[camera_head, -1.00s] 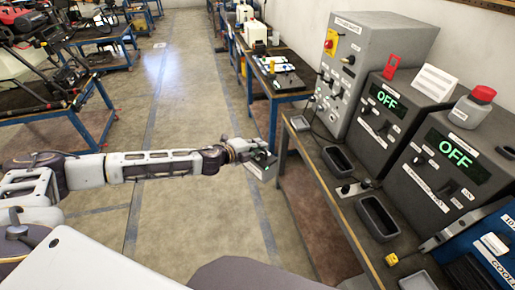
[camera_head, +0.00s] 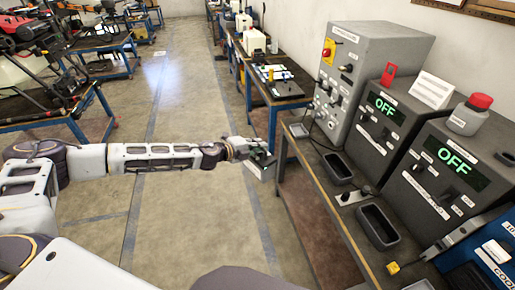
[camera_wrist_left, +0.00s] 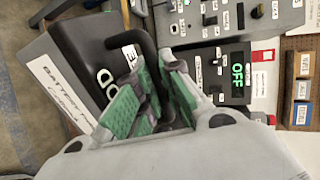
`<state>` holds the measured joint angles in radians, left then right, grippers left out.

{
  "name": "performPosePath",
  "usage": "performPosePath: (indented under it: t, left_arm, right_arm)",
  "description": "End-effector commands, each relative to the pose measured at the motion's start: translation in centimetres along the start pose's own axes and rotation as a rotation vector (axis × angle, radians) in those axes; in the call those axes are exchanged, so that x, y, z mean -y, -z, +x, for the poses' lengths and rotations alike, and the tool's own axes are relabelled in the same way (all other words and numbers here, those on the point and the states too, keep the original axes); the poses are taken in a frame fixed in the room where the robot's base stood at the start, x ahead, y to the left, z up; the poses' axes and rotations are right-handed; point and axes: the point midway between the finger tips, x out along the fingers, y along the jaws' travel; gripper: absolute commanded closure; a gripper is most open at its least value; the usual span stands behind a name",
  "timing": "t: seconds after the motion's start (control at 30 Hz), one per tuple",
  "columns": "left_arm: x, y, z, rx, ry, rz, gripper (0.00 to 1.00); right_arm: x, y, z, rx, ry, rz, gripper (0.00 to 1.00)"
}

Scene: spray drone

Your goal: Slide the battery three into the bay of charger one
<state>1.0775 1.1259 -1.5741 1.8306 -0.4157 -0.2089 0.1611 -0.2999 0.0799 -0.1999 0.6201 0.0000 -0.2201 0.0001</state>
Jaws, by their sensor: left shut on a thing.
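My left gripper (camera_head: 262,155) is shut on a dark battery (camera_head: 260,171), held in the air over the aisle, left of the bench. In the left wrist view the green-padded fingers (camera_wrist_left: 150,95) are around part of the battery (camera_wrist_left: 85,38), whose white label reads "BATTERY THR…", partly cut off. Two grey chargers stand on the bench: a farther one (camera_head: 374,135) and a nearer one (camera_head: 425,195), both with green OFF displays. I cannot read which is charger one. A dark open bay lies before each, far (camera_head: 350,180) and near (camera_head: 392,239). My right gripper is out of view.
A tall grey control cabinet (camera_head: 393,45) with a red-and-yellow button stands behind the chargers. A blue cooler (camera_head: 460,250) is at the lower right. The floor aisle (camera_head: 190,200) is clear.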

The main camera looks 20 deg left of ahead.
Motion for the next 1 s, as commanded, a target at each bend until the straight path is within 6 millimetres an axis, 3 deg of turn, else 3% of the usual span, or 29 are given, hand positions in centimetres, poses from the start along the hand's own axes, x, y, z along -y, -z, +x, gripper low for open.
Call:
performPosePath:
  t: [0.1,1.0]
  left_arm:
    - [1.2,-0.3,0.3,-0.008,0.012,0.009,1.00]
    - [3.4,-1.8,2.5,-0.088,0.011,0.038,1.00]
  right_arm:
    - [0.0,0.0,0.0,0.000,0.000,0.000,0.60]
    - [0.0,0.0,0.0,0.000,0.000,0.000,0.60]
